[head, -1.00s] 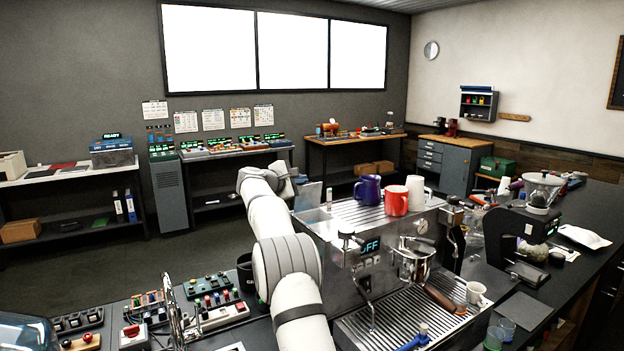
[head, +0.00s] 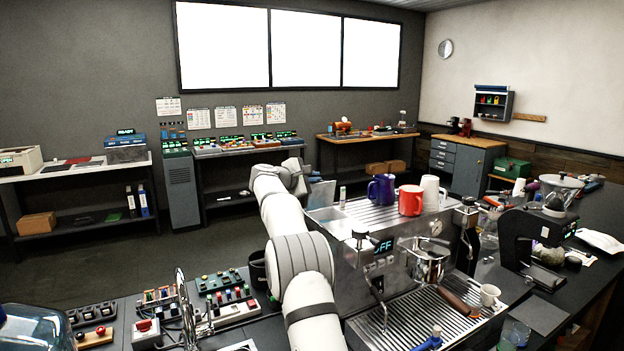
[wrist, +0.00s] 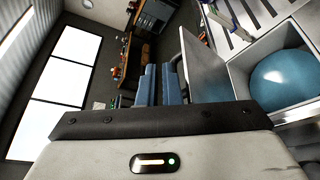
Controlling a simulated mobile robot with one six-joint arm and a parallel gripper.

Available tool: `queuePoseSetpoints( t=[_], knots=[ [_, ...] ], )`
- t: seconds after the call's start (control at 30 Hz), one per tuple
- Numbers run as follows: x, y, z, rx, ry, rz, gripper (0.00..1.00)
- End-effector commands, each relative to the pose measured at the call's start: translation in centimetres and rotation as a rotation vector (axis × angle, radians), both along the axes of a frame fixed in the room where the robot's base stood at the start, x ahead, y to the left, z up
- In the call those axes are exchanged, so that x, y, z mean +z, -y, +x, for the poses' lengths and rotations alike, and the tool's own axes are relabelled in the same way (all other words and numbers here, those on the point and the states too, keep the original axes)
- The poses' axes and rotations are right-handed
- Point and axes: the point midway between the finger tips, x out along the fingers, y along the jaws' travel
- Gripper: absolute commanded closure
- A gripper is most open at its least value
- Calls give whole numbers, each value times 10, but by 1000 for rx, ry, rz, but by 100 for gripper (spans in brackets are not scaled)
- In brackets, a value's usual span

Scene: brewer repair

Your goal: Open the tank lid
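The tank (wrist: 243,80) shows at the right of the wrist view as a pale square-walled box with an open top. A rounded blue surface (wrist: 283,78) is visible inside it. A grey flat panel, apparently the tank lid (wrist: 203,72), stands raised along the tank's left side. In the head view a pale panel (head: 322,194) stands tilted at the machine's back left corner. My gripper (wrist: 160,72) has two blue fingers close together, just left of the lid, with nothing visible between them. Whether they touch the lid is unclear. In the head view the fingers are hidden behind my wrist.
Button boxes (head: 222,300) and a tap (head: 184,305) lie left. Open floor lies behind the counter.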

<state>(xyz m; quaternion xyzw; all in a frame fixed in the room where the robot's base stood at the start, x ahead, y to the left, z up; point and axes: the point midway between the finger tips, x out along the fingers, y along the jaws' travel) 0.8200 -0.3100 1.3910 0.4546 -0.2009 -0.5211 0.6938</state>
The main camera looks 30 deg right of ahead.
Motion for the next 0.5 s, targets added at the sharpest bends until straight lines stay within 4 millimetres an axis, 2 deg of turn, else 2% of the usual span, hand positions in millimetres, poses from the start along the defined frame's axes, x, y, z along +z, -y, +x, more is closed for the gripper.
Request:
queuePoseSetpoints(
  t=[0.03, 0.5],
  knots=[
    [-11, -2, 1, -3, -15, 11, 82],
    [5, -37, 7, 5, -11, 8, 82]
  ],
)
